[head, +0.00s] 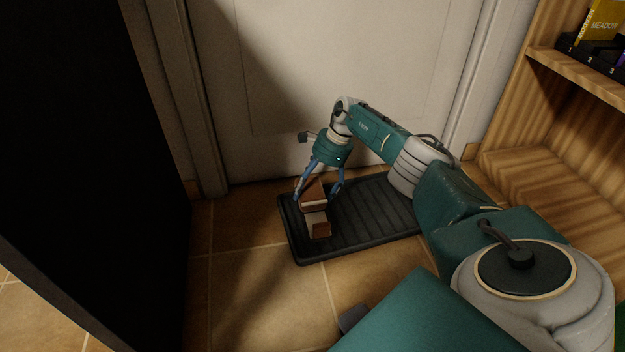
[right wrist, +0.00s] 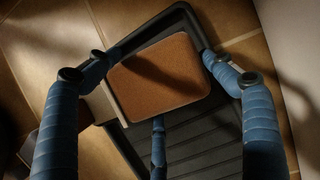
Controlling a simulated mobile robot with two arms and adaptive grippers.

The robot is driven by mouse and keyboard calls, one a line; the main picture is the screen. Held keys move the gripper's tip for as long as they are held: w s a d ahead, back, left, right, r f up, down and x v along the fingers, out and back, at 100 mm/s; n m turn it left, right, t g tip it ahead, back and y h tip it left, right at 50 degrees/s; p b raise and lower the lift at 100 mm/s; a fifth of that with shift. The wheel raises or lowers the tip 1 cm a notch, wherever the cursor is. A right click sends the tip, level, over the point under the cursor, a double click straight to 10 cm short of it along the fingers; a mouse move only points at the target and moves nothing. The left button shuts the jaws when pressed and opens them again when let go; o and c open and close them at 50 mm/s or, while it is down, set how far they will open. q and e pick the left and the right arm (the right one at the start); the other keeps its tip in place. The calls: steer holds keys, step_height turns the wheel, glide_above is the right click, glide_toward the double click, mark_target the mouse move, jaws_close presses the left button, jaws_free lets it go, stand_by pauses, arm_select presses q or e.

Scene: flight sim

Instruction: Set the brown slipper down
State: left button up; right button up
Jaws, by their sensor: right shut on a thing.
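My right gripper (head: 319,194) points down over the left part of a black ridged tray (head: 375,216) on the floor. Its blue fingers are shut on the brown slipper (head: 313,189). In the right wrist view the slipper's flat brown face (right wrist: 160,78) lies between the fingers, above or on the tray (right wrist: 185,14). A pale piece with a brown end (head: 321,230) shows just in front of it, over the tray's left end. I cannot tell whether it belongs to the same slipper. The slipper's underside is hidden, so contact with the tray is unclear. My left gripper is out of view.
A pale door (head: 340,70) stands behind the tray. A wooden shelf (head: 520,140) with books (head: 603,22) is at the right. A dark panel (head: 95,150) blocks the left side. Tiled floor (head: 250,285) in front of the tray is clear.

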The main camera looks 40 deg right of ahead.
mark_target(312, 199)
step_height(312, 199, down, 6)
steer(key=b, duration=0.3)
steer(key=shift+r, duration=0.45)
steer(key=o, duration=1.2)
steer(key=p+v, duration=0.7)
steer(key=v, duration=0.4)
steer(key=shift+r, duration=0.15)
steer(key=shift+d+r+p, duration=0.2)
steer(key=shift+r+p, duration=0.1)
steer(key=shift+p, duration=0.05)
